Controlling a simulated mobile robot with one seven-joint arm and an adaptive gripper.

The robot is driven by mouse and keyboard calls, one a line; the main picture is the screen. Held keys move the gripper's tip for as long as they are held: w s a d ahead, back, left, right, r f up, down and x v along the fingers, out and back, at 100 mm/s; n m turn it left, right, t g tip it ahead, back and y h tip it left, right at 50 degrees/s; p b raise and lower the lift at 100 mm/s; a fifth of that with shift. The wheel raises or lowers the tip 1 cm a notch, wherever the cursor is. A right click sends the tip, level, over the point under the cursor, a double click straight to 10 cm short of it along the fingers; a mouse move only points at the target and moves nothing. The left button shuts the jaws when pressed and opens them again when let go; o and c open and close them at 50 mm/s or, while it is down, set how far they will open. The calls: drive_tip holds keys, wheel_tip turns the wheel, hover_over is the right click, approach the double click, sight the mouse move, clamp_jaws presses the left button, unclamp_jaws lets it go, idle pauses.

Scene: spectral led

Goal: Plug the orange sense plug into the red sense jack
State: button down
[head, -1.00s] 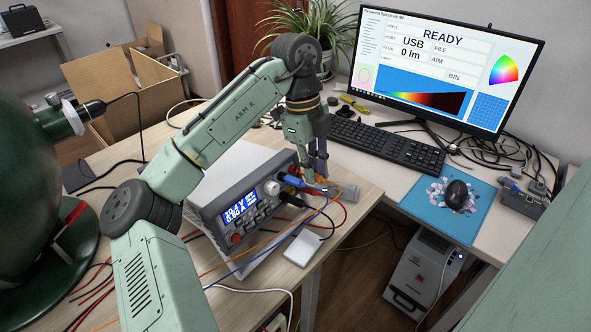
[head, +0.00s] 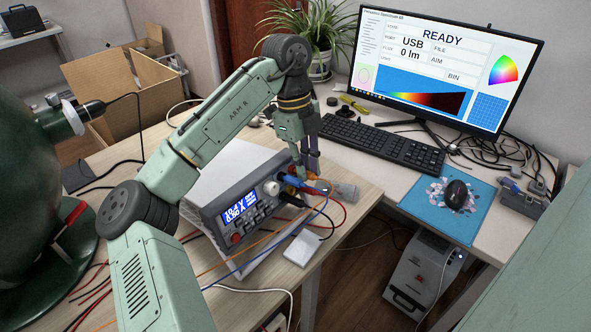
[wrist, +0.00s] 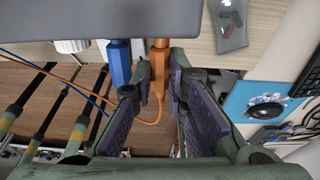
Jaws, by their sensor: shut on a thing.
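The orange sense plug (wrist: 159,72) is between my gripper's fingertips (wrist: 158,80) in the wrist view, with its front at the edge of the grey instrument (wrist: 120,18). I cannot tell whether it is inside a jack. Its orange cable hangs below. A blue plug (wrist: 119,62) sits just left of it at the same instrument edge. In the head view my gripper (head: 309,174) is shut at the right end of the instrument (head: 232,190), beside the blue plug (head: 292,181). The red sense jack is hidden from both views.
A black plug (head: 291,200) and several loose cables are close to the gripper. A clear bag (head: 343,191) lies at the table's right edge, and a white box (head: 302,249) sits in front. The keyboard (head: 378,143) and monitor (head: 440,65) stand beyond.

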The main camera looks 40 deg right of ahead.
drive_tip(key=shift+w+a, duration=0.1)
drive_tip(key=shift+w, duration=0.15)
idle(0.6)
drive_tip(key=c, duration=1.8)
unclamp_jaws()
drive_tip(key=shift+w, duration=0.1)
drive_tip(key=shift+o, duration=1.4)
drive_tip(key=v, duration=1.2)
